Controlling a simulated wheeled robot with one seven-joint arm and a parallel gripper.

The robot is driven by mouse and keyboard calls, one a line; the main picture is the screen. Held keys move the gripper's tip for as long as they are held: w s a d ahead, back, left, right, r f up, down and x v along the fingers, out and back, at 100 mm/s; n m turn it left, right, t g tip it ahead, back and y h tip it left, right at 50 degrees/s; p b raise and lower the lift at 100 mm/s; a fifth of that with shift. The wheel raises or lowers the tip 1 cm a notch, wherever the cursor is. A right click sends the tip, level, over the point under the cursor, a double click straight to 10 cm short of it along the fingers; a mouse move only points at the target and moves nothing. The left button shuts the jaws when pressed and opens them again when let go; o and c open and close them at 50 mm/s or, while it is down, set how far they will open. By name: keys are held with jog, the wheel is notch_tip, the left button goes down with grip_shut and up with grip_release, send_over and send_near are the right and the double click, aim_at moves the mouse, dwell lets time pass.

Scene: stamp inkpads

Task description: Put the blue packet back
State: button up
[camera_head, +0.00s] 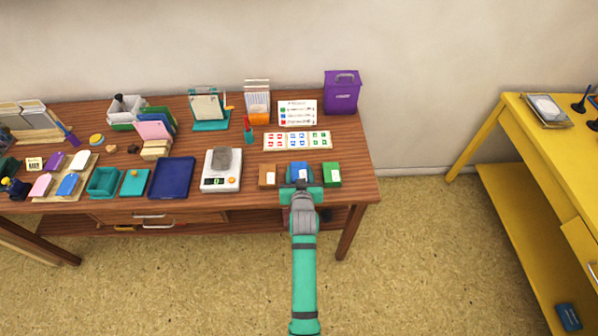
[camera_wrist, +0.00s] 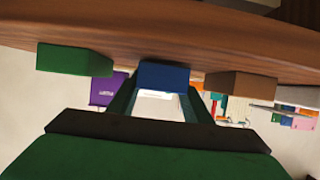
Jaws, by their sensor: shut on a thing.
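The blue packet (camera_head: 299,169) is near the front right of the wooden table, between a brown box and a green box in the head view. My gripper (camera_head: 300,184) reaches it from the front edge and is shut on it.
The brown box (camera_head: 267,175) stands to the left and the green box (camera_head: 331,174) to the right, both close. A scale (camera_head: 222,180) with a grey stone is further left. Behind lie a card with coloured marks (camera_head: 297,140) and a purple bin (camera_head: 341,92).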

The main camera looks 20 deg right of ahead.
jog(key=shift+f, duration=0.25)
jog(key=o, duration=1.3)
jog(key=shift+c, duration=0.2)
jog(key=shift+s, duration=0.1)
jog(key=v, duration=1)
jog(key=shift+s+a, duration=0.1)
jog(key=shift+s+r, duration=0.15)
jog(key=shift+s, duration=0.05)
